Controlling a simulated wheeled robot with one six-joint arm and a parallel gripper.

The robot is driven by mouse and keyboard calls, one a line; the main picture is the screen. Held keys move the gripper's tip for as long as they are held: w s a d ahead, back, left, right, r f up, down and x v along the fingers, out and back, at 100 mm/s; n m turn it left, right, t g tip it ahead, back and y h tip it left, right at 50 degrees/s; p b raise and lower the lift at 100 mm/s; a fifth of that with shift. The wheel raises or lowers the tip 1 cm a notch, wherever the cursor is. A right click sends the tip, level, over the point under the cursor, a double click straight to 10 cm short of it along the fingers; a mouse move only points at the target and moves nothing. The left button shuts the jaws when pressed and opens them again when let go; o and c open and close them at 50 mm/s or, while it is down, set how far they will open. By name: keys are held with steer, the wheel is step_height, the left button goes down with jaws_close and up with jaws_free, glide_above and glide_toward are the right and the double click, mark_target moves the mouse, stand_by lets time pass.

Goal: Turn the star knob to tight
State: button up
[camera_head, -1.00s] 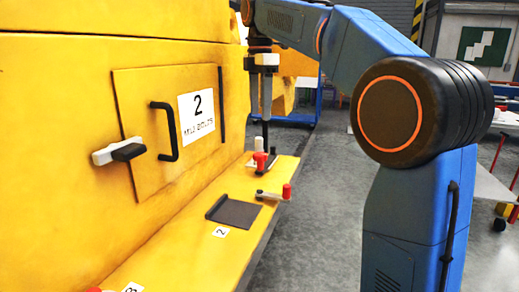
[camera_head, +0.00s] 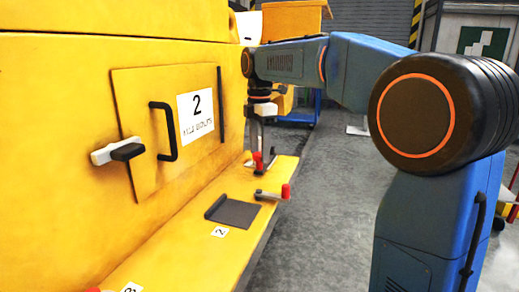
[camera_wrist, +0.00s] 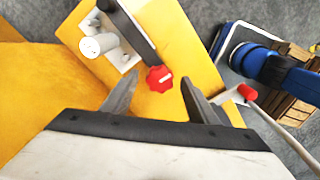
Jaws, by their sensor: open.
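The star knob (camera_wrist: 159,78) is red, with a short pale mark on its top, and sits on the yellow ledge. In the wrist view it lies between and just beyond the tips of my open gripper (camera_wrist: 158,84). The jaws are apart on either side and hold nothing. In the head view my gripper (camera_head: 257,132) points down over the far end of the ledge, with a small red part (camera_head: 258,159) just below it. Any scale or tight mark around the knob is too small to read.
A white cylinder (camera_wrist: 98,45) on a pale plate stands beside a dark bar near the knob. A red-ended lever (camera_head: 285,191) and a dark plate (camera_head: 233,212) lie nearer on the yellow ledge (camera_head: 178,250). A panel with a black handle (camera_head: 167,131) is on the yellow wall.

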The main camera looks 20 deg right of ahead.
steer(key=c, duration=1)
steer(key=shift+c, duration=0.2)
